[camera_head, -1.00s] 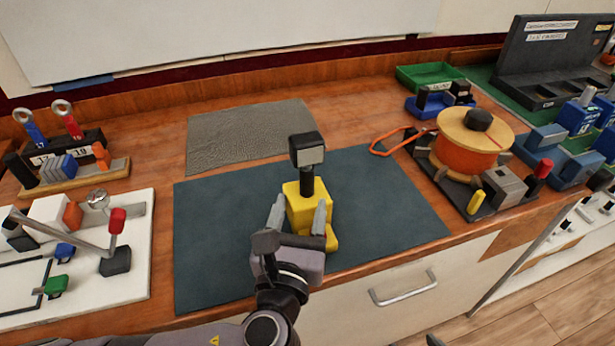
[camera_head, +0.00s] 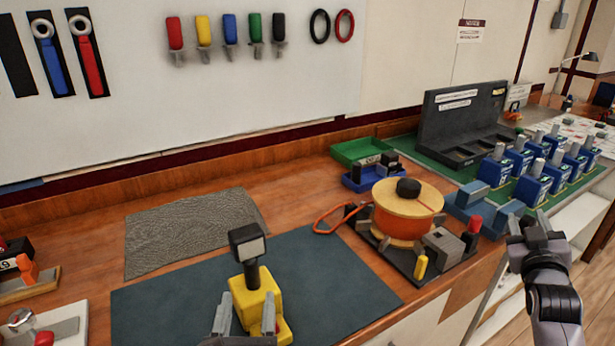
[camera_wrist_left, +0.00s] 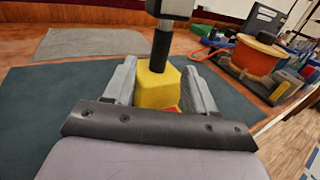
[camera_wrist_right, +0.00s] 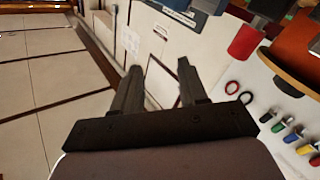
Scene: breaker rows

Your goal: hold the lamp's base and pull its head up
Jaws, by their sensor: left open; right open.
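The lamp stands upright on the dark mat, with a yellow base (camera_head: 257,298), a black stem and a dark head (camera_head: 247,242) with a pale front face. My left gripper (camera_head: 245,318) is open at the near side of the lamp, its fingers on either side of the yellow base. In the left wrist view the yellow base (camera_wrist_left: 157,88) sits between the two open fingers (camera_wrist_left: 160,88); whether they touch it I cannot tell. The head is partly cut off at the top there. My right gripper (camera_head: 528,226) is open and empty at the right, beyond the bench's front edge.
The dark mat (camera_head: 345,300) is otherwise clear, with a grey cloth mat (camera_head: 190,230) behind it. An orange cable reel (camera_head: 405,215) on a dark fixture stands right of the lamp. Green (camera_head: 360,150) and blue trays and several blue breakers (camera_head: 495,168) lie further right.

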